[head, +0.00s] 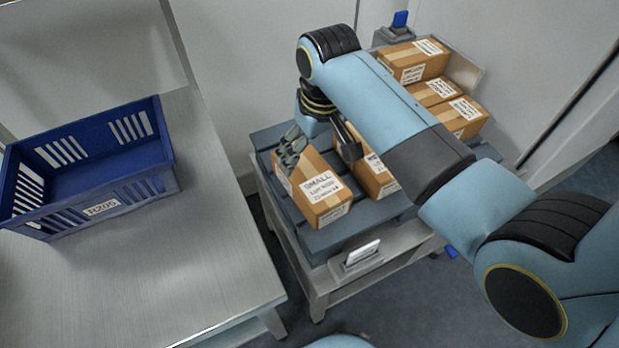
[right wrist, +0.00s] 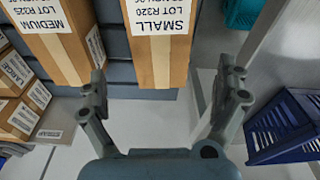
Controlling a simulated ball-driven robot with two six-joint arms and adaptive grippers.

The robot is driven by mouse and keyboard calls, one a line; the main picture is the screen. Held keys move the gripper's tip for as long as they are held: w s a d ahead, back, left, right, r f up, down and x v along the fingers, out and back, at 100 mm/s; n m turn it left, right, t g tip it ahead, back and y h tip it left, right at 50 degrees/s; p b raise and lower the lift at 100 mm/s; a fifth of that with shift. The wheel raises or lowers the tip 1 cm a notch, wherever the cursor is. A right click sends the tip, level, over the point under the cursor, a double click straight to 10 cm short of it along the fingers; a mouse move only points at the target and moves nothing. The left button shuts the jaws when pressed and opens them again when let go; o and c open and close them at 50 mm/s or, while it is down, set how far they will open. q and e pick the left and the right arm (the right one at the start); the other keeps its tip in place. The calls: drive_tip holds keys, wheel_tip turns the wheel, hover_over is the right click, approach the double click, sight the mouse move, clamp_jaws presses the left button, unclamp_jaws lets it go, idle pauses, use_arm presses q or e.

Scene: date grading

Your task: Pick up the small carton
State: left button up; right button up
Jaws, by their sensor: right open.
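The small carton (head: 319,188) is a brown box with a tape strip and a white SMALL label. It lies on the slatted grey top of a stand, and its upper part also shows in the right wrist view (right wrist: 160,55). My right gripper (head: 318,152) is open at the carton's far end, with its fingers spread to either side. In the right wrist view my right gripper (right wrist: 164,80) has the carton's end between its two fingers, with gaps on both sides and nothing gripped. My left gripper is out of view.
A medium carton (right wrist: 52,38) lies close beside the small one, partly hidden by my arm in the head view. Several cartons (head: 412,60) stand behind. A blue crate (head: 110,190) with a white label sits on the steel table (head: 190,260) at left.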

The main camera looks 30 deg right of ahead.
sight(309, 172)
drive_tip(key=f, duration=0.3)
drive_tip(key=f+b, duration=0.1)
drive_tip(key=f, duration=0.2)
drive_tip(key=w+f+b, duration=0.1)
drive_tip(key=f, duration=0.2)
drive_tip(key=shift+w+f, duration=0.1)
drive_tip(key=shift+f, duration=0.2)
drive_tip(key=c, duration=1.5)
drive_tip(key=shift+o, duration=0.2)
drive_tip(key=shift+a+r, duration=0.1)
